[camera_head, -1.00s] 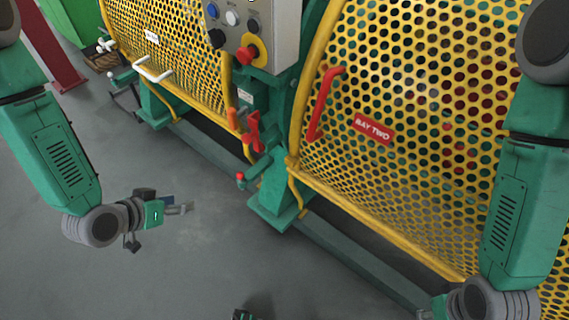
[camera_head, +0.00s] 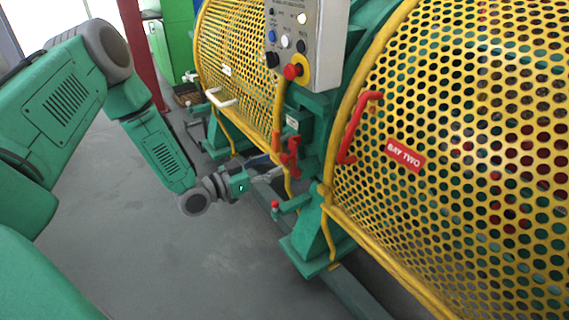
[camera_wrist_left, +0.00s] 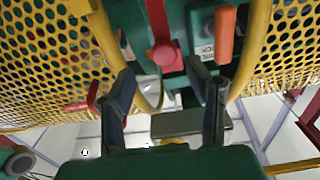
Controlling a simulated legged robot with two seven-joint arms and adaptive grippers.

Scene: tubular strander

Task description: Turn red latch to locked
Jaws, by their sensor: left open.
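The red latch (camera_head: 294,155) sits on the green frame between the two yellow mesh guards, below the control box. An orange-red piece (camera_head: 277,142) stands beside it; it shows as an orange handle (camera_wrist_left: 226,36) in the left wrist view. My left gripper (camera_head: 273,167) is open and empty, just left of the latch, fingers pointing at it. In the left wrist view the latch (camera_wrist_left: 164,55) lies ahead, between the spread fingertips (camera_wrist_left: 161,72). I see no clear contact. The latch's marking is too small to read. My right gripper is out of view.
A red-knobbed green bracket (camera_head: 275,208) projects below the latch. The control box (camera_head: 315,45) with a red button (camera_head: 292,71) hangs above. A red handle (camera_head: 359,128) is on the right guard (camera_head: 450,200). The floor (camera_head: 180,265) is clear.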

